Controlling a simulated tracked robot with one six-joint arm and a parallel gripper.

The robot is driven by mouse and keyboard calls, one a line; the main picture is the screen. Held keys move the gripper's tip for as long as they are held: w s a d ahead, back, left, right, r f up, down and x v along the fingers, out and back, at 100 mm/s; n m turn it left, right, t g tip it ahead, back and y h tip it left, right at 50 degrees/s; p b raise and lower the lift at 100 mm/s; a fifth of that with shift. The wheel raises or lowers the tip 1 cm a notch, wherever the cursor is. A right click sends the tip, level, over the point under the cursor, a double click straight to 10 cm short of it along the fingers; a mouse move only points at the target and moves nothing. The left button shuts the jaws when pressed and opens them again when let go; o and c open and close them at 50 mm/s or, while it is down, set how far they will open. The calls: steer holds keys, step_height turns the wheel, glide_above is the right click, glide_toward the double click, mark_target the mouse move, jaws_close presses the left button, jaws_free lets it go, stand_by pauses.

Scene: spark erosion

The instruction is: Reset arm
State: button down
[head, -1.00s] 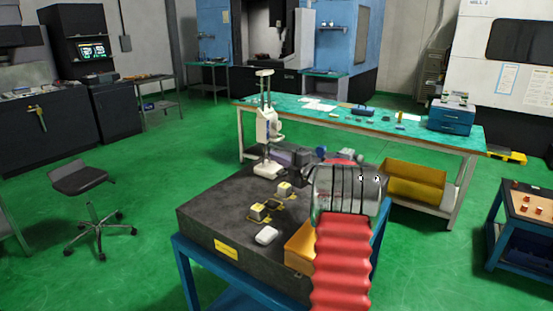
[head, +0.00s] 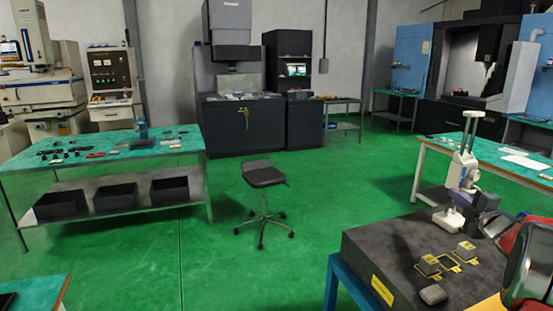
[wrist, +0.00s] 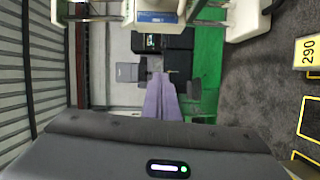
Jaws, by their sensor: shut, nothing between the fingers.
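My gripper (wrist: 160,82) shows in the wrist view with its two purple-grey fingers together and nothing between them. In the head view my arm is at the right edge, with a red sleeve and a shiny metal part. It reaches over the back right of the dark surface plate (head: 372,244), close to the white height gauge (head: 447,217). I cannot tell from the head view how far the gripper is from the gauge. A pale part of the gauge also fills the top of the wrist view.
A stool (head: 264,176) stands on the open green floor. A green-topped workbench (head: 100,150) is at left, another (head: 510,160) at right.

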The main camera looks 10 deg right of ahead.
steer(key=a+r+m+g+h, duration=0.25)
steer(key=a+r+m, duration=0.3)
steer(key=a, duration=0.35)
steer(key=s+a+r+m+g+h, duration=0.1)
steer(key=s+a+m, duration=0.15)
steer(key=a, duration=0.35)
steer(key=s+a+r+m+g, duration=0.1)
steer(key=s+a+m, duration=0.1)
steer(key=s+a, duration=0.3)
steer(key=s+a+f+m+g+y, duration=0.1)
steer(key=s+a+f, duration=0.3)
steer(key=s+a, duration=0.6)
steer(key=s+a+f+m+g+y, duration=0.2)
steer(key=s+a+f+g+y, duration=0.1)
steer(key=s+a, duration=0.7)
steer(key=s+a+f+m+g+y, duration=0.2)
steer(key=s+a+f+g, duration=0.1)
steer(key=s+a+f, duration=0.4)
steer(key=s+a, duration=0.3)
steer(key=shift+s, duration=0.2)
